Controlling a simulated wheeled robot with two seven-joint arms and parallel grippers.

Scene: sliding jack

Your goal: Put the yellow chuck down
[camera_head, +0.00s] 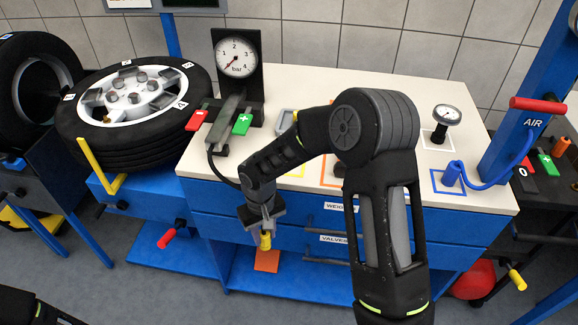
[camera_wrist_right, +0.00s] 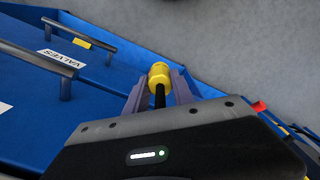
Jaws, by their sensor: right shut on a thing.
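The yellow chuck (camera_head: 266,241) is in the jaws of my right gripper (camera_head: 264,232), in front of the bench's drawer fronts and off the worktop. In the right wrist view the yellow chuck (camera_wrist_right: 160,74) sits between the two grey fingers (camera_wrist_right: 155,95), with a dark stem below its yellow head. My right gripper is shut on it. My left gripper is out of view.
An orange square (camera_head: 267,261) lies on the low blue shelf below the chuck. Drawer handles (camera_head: 325,260) stick out beside my gripper. A wheel (camera_head: 130,110) lies at left.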

